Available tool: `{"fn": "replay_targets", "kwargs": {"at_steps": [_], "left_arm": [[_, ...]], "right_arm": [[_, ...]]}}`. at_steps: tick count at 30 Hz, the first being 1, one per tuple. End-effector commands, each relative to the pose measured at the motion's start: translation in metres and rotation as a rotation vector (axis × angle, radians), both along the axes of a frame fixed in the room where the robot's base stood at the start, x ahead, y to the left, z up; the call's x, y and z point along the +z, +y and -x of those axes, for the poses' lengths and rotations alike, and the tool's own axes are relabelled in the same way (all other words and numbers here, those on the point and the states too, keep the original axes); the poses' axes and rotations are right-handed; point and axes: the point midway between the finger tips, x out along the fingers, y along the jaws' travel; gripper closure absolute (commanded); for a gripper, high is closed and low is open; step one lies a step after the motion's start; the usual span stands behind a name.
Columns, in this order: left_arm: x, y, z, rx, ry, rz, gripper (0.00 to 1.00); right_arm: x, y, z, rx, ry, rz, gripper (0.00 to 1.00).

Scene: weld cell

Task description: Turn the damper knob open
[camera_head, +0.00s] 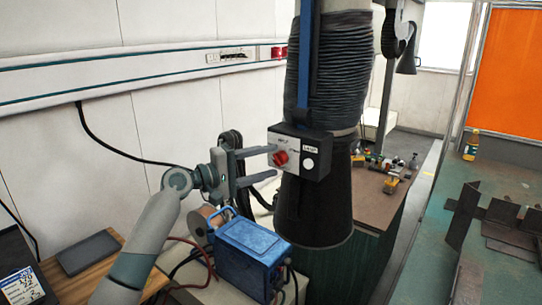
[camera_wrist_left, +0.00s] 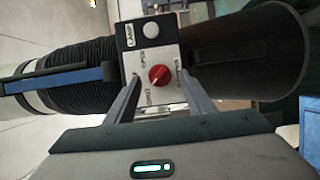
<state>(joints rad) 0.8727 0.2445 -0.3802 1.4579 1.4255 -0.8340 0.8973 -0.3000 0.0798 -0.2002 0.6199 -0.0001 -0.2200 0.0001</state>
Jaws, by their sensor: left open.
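The red damper knob (camera_head: 280,158) sits on the front plate of a grey and black control box (camera_head: 312,160) mounted on the extraction hose and hood. In the left wrist view the knob (camera_wrist_left: 159,75) shows between and just beyond my finger tips, with a white pointer mark on it. Lettering surrounds it, too small to read surely, and a white round button and a LAMP label are beside it. My left gripper (camera_head: 275,161) is open, its two fingers pointing at the box. Whether the fingers touch the knob or the plate cannot be told. My right gripper is not in view.
A black ribbed hose (camera_head: 335,75) runs above the box and a dark hood (camera_head: 318,212) hangs below it. A blue welding unit (camera_head: 250,248) with cables stands under my left gripper. A wooden bench (camera_head: 375,190) with small items is behind.

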Motion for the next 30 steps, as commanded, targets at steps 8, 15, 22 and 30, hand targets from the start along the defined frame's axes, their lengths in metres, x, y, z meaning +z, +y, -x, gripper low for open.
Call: {"fn": "replay_targets", "kwargs": {"at_steps": [8, 15, 22, 30], "left_arm": [[-0.0002, -0.0133, -0.0077, -0.001, 0.0, -0.002, 0.51], [-0.0004, -0.0135, -0.0078, -0.001, 0.0, -0.001, 0.51], [-0.0005, -0.0133, -0.0077, -0.001, 0.001, -0.001, 0.92], [-0.0006, -0.0132, -0.0077, 0.0, -0.008, -0.013, 0.92]], "right_arm": [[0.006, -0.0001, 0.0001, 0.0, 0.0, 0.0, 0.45], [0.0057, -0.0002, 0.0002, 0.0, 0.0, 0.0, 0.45], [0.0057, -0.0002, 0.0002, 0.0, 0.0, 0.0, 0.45], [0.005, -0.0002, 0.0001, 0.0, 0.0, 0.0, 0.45]]}}
